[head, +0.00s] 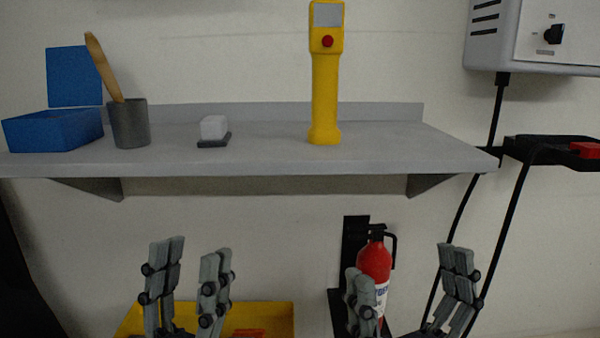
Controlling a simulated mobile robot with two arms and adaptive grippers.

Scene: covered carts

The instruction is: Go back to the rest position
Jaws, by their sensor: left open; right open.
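My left gripper (190,285) is open and empty, its fingers pointing up at the lower left of the head view. It is below the shelf and in front of a yellow bin. My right gripper (408,292) is also open and empty, with its fingers pointing up and spread wider apart. It is in front of a red fire extinguisher, and its left finger hides part of the extinguisher. Both wrists and arms are cut off by the bottom edge of the view.
A grey wall shelf (265,160) holds a blue open box (55,131), a dark cup (129,125) with a wooden-handled tool, a small white block (214,127) and a yellow handheld device (325,90). Below are the yellow bin (275,312) and fire extinguisher (374,259). Cables hang at right.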

